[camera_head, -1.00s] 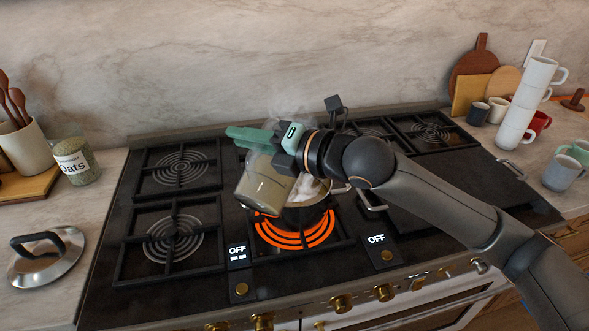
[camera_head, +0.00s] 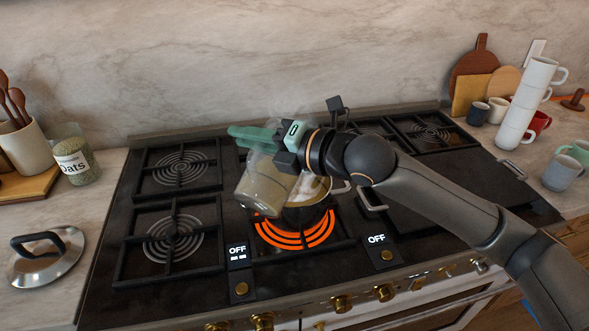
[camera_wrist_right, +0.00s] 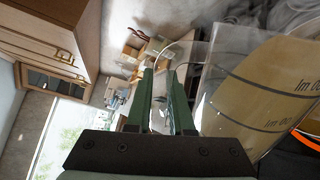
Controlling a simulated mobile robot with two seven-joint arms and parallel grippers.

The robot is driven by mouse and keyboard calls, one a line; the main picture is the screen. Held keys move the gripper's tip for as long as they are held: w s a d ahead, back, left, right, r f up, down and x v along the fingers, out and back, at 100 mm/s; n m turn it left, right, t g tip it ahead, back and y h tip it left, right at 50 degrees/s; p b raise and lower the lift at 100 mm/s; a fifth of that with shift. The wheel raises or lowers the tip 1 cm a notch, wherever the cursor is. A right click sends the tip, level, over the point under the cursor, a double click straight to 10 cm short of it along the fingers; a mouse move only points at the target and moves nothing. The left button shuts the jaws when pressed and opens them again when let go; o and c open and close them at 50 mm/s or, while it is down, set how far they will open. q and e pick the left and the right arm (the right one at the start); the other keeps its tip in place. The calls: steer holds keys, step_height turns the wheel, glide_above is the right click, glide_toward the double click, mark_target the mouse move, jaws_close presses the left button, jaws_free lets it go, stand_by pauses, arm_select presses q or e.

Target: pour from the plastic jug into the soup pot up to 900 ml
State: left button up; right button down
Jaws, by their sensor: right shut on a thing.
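My right gripper (camera_head: 250,136), with green fingers, is shut on the clear plastic jug (camera_head: 262,188) and holds it tilted over the stove. The jug holds cloudy tan liquid; in the right wrist view the jug (camera_wrist_right: 245,95) shows dark volume marks, too cut off to read fully. The soup pot (camera_head: 318,194) stands on the stove behind and right of the jug, partly hidden by jug and arm. Pale contents show inside it, but its level cannot be read. No clear stream is visible. My left gripper is not in view.
A front burner (camera_head: 300,238) glows orange below the jug and pot. A metal lid (camera_head: 45,256) lies on the left counter near an oats jar (camera_head: 76,162) and a utensil crock (camera_head: 27,147). Stacked white mugs (camera_head: 525,105) stand at the right. The left burners are empty.

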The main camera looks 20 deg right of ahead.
steer(key=shift+r, duration=0.1)
steer(key=shift+w+d, duration=0.2)
steer(key=shift+m, duration=0.3)
stand_by(0.8)
steer(key=shift+w+d, duration=0.2)
stand_by(0.4)
steer(key=shift+s+a, duration=0.2)
